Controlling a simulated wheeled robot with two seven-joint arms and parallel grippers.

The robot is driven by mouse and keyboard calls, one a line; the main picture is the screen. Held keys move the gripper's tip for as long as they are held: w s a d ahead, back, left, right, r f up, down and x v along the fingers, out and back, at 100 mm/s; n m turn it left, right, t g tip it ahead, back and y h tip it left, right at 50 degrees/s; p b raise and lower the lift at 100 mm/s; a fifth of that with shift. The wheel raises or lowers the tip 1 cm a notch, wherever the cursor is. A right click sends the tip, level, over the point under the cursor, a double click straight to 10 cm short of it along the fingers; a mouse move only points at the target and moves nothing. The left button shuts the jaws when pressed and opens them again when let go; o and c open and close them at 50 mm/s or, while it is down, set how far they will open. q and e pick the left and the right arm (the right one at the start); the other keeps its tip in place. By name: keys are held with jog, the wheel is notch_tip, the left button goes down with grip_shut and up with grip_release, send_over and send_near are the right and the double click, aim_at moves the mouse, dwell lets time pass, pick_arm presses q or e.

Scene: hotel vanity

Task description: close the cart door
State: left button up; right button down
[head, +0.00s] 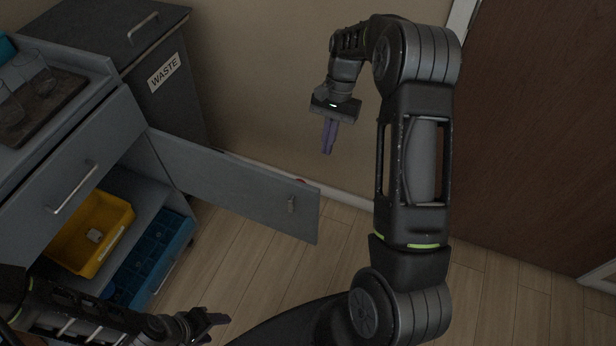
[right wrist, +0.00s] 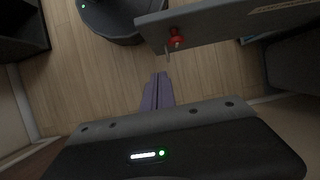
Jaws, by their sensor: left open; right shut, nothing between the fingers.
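My right gripper (head: 329,150) is shut and empty, pointing down beyond the door's free end. Its purple fingers (right wrist: 159,78) appear apart from the door. My left gripper (head: 212,326) is open at the lower left, in front of the cart, its fingers partly hidden.
The cart (head: 88,135) holds a yellow bin (head: 112,204) and a blue divided bin (head: 172,243) in its open compartment, below a drawer with a handle. A dark waste bin (head: 165,100) stands behind it. A wall and brown door (head: 545,130) bound the right. Wooden floor lies clear below.

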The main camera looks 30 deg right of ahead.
aim_at(315, 189)
jog(key=shift+s, duration=0.2)
jog(key=s+a+f+p, duration=0.1)
jog(key=a+f, duration=0.1)
jog(key=f, duration=0.1)
jog(key=s+a+f+p, duration=0.1)
jog(key=a+f, duration=0.1)
jog(key=f, duration=0.1)
jog(key=s+a+f, duration=0.2)
jog(key=f, duration=0.1)
jog(key=shift+s+a+f+p, duration=0.1)
jog(key=shift+a+f+p, duration=0.1)
jog(key=shift+p, duration=0.2)
jog(key=shift+a, duration=0.1)
